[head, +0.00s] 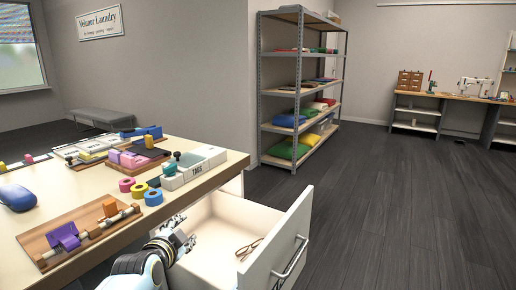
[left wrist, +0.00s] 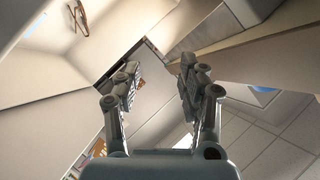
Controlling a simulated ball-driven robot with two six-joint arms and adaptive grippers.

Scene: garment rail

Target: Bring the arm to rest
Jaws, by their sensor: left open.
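My left gripper (head: 180,238) is at the left side of the open drawer, close to the table's front edge in the head view. In the left wrist view its two fingers (left wrist: 156,80) are spread apart with nothing held between them. The pale forearm behind it comes in from the bottom of the head view. My right gripper is in neither view.
The white drawer (head: 282,240) stands pulled out, with brown glasses (head: 249,248) inside; they also show in the left wrist view (left wrist: 78,18). The wooden table (head: 75,200) holds tape rolls (head: 153,197), boxes and a wooden board. Dark floor to the right is clear.

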